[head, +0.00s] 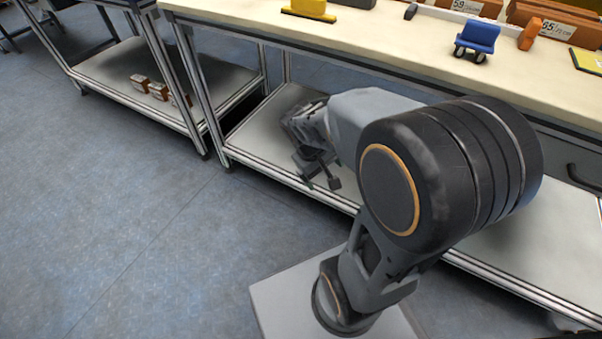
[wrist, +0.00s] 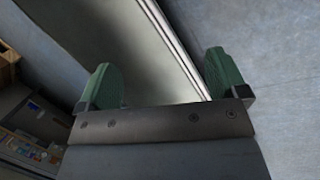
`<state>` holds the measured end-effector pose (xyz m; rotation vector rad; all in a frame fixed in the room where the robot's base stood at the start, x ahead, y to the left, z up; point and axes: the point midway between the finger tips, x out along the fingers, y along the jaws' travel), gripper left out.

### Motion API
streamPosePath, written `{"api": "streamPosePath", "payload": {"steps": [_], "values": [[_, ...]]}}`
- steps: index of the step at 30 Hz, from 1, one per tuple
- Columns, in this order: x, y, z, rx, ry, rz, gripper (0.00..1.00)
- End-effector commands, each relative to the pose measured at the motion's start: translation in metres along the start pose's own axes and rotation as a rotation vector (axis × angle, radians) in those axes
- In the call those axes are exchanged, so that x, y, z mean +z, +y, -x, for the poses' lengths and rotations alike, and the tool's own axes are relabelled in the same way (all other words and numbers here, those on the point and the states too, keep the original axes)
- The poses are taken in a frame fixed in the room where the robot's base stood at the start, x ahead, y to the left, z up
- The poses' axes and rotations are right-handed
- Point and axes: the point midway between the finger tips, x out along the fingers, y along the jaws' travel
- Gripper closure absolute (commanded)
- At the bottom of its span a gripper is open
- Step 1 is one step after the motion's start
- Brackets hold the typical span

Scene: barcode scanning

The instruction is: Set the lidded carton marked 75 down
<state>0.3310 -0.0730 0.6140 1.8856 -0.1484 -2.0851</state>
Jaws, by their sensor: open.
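My gripper (head: 318,182) hangs low in front of the bench's lower shelf in the head view. In the wrist view its two green-padded fingers (wrist: 164,76) are wide apart with nothing between them. I cannot make out a carton marked 75 in either view. Orange-brown cartons with number labels, one reading 59 (head: 468,8), stand at the top right of the bench top. Small brown cartons (head: 158,90) sit on the lower shelf of the left bench, their marks too small to read.
The bench top (head: 390,45) carries a yellow item (head: 308,9) and a blue item (head: 477,38). The lower shelf (head: 262,130) beside my gripper looks bare where visible. Metal legs and shelf edges stand close by. The floor (head: 100,200) at left is clear.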

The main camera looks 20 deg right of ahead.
Motion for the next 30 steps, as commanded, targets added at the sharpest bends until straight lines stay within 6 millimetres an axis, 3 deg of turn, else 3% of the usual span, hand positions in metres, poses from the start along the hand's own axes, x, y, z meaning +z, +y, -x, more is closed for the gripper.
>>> {"api": "streamPosePath", "payload": {"steps": [3, 9, 25, 30], "values": [[0.009, -0.024, 0.032, -0.109, 0.146, -0.09, 0.08], [0.018, -0.05, 0.062, -0.241, 0.288, -0.173, 0.08], [0.022, -0.057, 0.072, -0.289, 0.333, -0.199, 0.08], [0.023, -0.053, 0.086, -0.291, 0.335, -0.201, 0.08]]}}
